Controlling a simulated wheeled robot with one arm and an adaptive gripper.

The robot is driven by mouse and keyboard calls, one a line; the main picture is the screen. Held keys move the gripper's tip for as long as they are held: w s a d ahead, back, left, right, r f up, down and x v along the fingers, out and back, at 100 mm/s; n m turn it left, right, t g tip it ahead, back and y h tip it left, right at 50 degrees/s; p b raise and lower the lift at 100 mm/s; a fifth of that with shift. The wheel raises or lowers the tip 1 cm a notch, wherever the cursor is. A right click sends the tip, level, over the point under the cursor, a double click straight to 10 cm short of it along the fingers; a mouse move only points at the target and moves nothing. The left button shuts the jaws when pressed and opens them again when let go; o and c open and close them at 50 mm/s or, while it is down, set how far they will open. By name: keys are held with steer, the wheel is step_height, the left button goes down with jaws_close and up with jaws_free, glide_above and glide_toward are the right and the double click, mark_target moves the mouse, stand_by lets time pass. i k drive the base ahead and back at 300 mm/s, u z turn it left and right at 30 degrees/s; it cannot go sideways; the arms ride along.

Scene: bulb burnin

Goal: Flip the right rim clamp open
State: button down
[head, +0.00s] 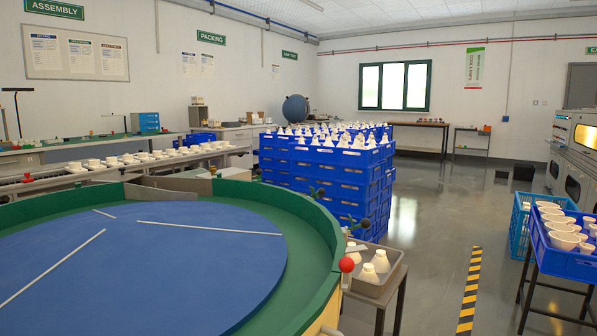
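A round turntable with a blue top (150,260) and a green raised rim (262,200) fills the lower left. At its right edge a red ball knob (346,265) stands on a short pale stem by the rim. My gripper is not in view.
A small table with a grey tray (368,287) of white cones stands right of the rim. Stacked blue crates (325,175) stand behind. A blue crate of white cups (572,262) is at far right. Grey floor with a striped line (469,290) lies clear between.

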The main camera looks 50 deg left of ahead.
mark_target(259, 172)
steer(key=i, duration=2.1)
steer(key=u, duration=3.45)
